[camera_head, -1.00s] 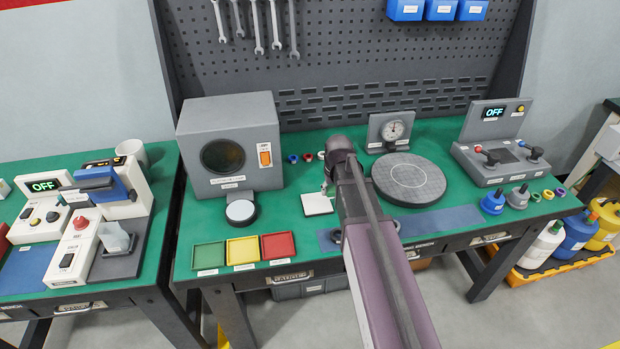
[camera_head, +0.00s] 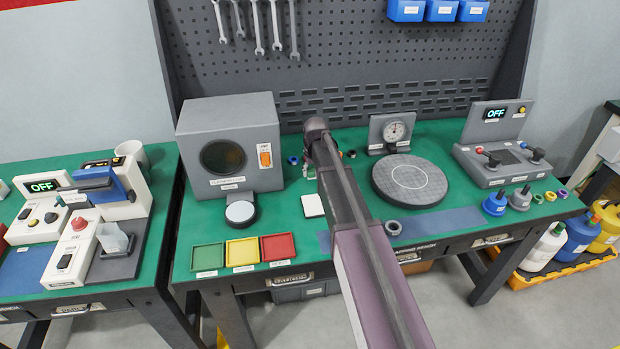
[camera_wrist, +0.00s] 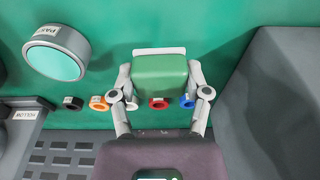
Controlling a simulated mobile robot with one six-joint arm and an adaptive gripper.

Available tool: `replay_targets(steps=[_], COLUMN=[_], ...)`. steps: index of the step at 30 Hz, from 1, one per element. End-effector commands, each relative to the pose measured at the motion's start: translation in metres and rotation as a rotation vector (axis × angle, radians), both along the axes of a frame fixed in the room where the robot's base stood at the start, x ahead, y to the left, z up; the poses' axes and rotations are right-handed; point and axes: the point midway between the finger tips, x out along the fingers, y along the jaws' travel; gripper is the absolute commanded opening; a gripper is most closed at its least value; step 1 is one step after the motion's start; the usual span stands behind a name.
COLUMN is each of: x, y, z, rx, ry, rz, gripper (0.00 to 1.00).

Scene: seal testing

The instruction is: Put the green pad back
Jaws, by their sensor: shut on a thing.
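The green pad (camera_wrist: 160,80) is a block with rounded edges, with a pale strip along its far edge. My gripper (camera_wrist: 161,70) has a finger on each side of it and is shut on it in the wrist view. In the head view my gripper (camera_head: 309,173) is beside the grey box with the round window, behind the white square plate; my arm hides most of it and the pad. I cannot tell whether the pad touches the table.
Several small rings lie in a row near my gripper, including a red ring (camera_wrist: 158,103). The grey box (camera_head: 236,185), white square plate (camera_head: 313,205) and round grey plate (camera_head: 425,187) stand around it.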

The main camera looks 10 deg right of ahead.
Motion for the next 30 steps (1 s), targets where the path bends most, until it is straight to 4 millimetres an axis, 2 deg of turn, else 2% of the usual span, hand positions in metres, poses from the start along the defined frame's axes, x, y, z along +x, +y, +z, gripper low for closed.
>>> replay_targets(steps=[6, 11, 21, 30], x=[0.002, 0.016, 0.012, 0.012], y=[0.000, 0.004, 0.003, 0.003], z=[0.000, -0.002, -0.032, -0.037], rx=[0.000, 0.000, 0.000, 0.000], ry=[0.000, 0.000, 0.000, 0.000], rz=[0.000, 0.000, -0.001, -0.002], gripper=[0.24, 0.24, 0.24, 0.24])
